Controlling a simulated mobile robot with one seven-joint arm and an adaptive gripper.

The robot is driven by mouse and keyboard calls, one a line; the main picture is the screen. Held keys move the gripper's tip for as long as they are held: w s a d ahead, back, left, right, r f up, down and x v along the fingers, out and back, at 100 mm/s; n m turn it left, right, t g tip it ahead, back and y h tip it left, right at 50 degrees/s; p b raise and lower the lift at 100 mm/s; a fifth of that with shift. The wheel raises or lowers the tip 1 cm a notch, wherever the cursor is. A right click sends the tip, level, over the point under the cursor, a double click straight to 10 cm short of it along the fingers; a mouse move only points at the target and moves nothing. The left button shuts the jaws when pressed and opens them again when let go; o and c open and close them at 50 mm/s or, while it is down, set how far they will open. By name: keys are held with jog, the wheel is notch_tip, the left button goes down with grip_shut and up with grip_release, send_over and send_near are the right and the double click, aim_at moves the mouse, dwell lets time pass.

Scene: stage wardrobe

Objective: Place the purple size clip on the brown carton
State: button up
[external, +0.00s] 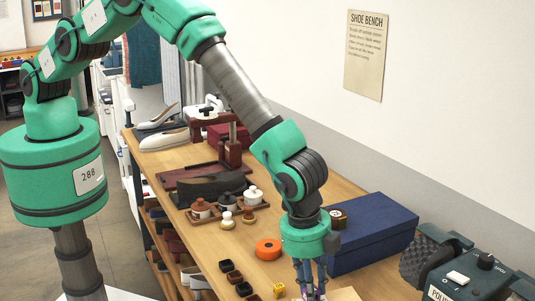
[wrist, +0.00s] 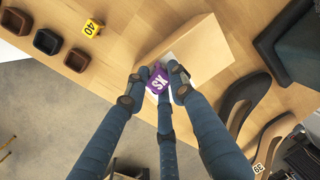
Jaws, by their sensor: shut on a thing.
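The purple size clip (wrist: 158,80), marked XS, is held between the fingertips of my gripper (wrist: 157,84) in the wrist view. My gripper is shut on it. The brown carton (wrist: 205,50) lies just past the fingertips in the wrist view, with a white patch partly hidden by the fingers. The clip overlaps the carton's near edge in that view; I cannot tell whether they touch. In the external view my gripper (external: 310,288) points down at the bottom edge, and only a corner of the carton (external: 345,294) shows beside it.
A yellow size clip (wrist: 93,27) marked 40 and small dark trays (wrist: 47,41) stand left of the carton. Dark curved forms (wrist: 236,102) lie to its right. In the external view, a blue box (external: 375,228) and an orange roll (external: 268,249) stand behind my gripper on the bench.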

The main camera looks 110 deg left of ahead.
jog(key=shift+f, duration=0.2)
jog(key=o, duration=0.7)
jog(key=shift+r, duration=0.25)
jog(key=shift+s+d+r+b, duration=0.15)
jog(key=shift+s+r+b, duration=0.15)
jog(key=shift+r, duration=1.65)
jog(key=shift+s+d+r+b, duration=0.15)
jog(key=shift+d+r+b, duration=0.1)
jog(key=shift+r, duration=1.75)
jog(key=shift+s+d+r+b, duration=0.1)
jog(key=shift+s+r+b, duration=0.2)
jog(key=shift+r, duration=1.65)
